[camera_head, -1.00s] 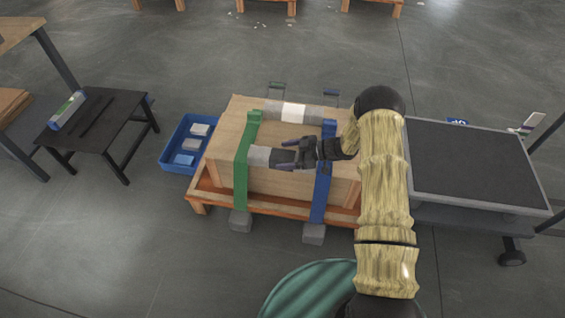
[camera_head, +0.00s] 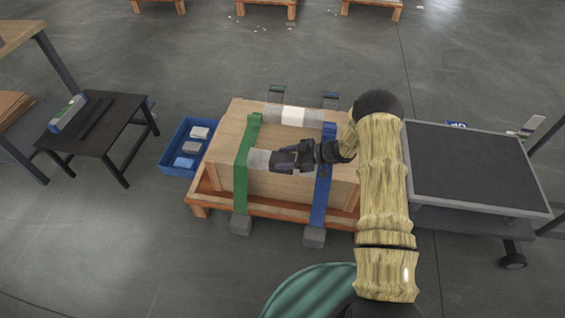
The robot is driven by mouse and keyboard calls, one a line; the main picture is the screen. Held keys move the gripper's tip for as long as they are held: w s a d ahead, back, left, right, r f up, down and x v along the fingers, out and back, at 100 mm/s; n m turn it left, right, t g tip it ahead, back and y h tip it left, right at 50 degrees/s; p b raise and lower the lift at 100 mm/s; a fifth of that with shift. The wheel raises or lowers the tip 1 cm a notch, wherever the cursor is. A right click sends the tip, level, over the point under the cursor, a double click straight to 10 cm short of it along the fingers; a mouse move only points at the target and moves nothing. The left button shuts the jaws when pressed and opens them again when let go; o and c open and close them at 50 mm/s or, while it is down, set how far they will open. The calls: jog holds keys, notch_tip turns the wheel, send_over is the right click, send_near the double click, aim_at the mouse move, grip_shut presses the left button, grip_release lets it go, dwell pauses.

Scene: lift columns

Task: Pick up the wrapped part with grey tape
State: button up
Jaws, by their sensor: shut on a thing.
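The near wrapped part (camera_head: 259,160) lies across the wooden crate top, with its pale grey left end showing beside the green strap. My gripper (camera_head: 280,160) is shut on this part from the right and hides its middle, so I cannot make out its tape.
The wooden crate (camera_head: 225,135) sits on an orange pallet, with a green strap (camera_head: 241,175) and a blue strap (camera_head: 322,185) over it. A blue bin (camera_head: 172,166) with several blocks stands left. A dark-topped cart (camera_head: 475,165) stands right, a black table (camera_head: 100,120) far left.

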aim_at(284, 155)
notch_tip(284, 155, up, 10)
jog(key=p, duration=0.4)
jog(key=shift+a, duration=0.15)
dwell(0.7)
jog(key=m+t, duration=0.1)
jog(key=w+m+t+h, duration=0.1)
jog(key=m+t, duration=0.1)
jog(key=m+t+h, duration=0.1)
jog(key=m+t, duration=0.1)
jog(key=shift+w+f, duration=0.15)
jog(key=shift+f, duration=0.2)
jog(key=d+f+m+t+h, duration=0.1)
jog(key=d+m+h, duration=0.1)
jog(key=d+f+m+t+h, duration=0.1)
jog(key=m+t+h, duration=0.1)
jog(key=d+f+m+t+h, duration=0.1)
jog(key=d+m, duration=0.1)
jog(key=shift+s+d+t+h, duration=0.25)
jog(key=shift+d+t+h, duration=0.05)
jog(key=shift+d+h, duration=0.1)
jog(key=s+d+f+m+h, duration=0.1)
jog(key=s+d+m+h, duration=0.1)
jog(key=d, duration=0.2)
jog(key=s+d+m+t+h, duration=0.1)
jog(key=s+d+m+h, duration=0.1)
jog(key=d+h, duration=0.1)
jog(key=shift+d+f+m, duration=0.4)
jog(key=shift+d, duration=0.25)
